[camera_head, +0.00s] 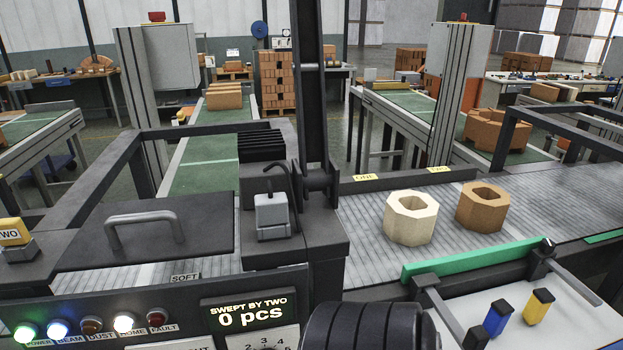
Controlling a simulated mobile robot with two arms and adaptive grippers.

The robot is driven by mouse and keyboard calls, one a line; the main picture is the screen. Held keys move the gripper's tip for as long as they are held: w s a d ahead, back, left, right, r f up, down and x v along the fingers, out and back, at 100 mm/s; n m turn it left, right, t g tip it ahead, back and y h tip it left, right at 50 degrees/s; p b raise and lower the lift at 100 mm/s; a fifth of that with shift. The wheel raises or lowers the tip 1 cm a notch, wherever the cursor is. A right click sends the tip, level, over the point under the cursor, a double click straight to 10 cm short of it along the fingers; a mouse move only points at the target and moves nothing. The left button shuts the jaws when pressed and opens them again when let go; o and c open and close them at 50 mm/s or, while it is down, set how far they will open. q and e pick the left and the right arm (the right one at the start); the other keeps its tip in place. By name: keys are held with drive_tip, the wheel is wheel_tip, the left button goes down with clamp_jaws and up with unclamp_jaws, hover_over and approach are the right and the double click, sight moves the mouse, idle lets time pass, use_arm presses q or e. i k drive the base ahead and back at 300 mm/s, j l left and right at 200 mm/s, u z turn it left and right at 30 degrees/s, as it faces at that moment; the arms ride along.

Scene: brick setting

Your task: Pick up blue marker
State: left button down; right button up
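The blue marker (497,317) is a small upright block with a dark top. It stands on a pale tray (573,322) at the lower right. A yellow marker (538,305) of similar shape stands just right of and behind it, with a gap between them. Neither of my grippers shows in the head view. Nothing touches the blue marker in view.
A green bar (470,259) with dark clamps runs behind the markers. A cream block (410,217) and a brown block (482,206) sit on the grey conveyor (567,201). A dark post (310,90) rises at centre.

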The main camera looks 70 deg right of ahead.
sight(500, 313)
drive_tip(key=z, duration=3.5)
drive_tip(key=l, duration=0.1)
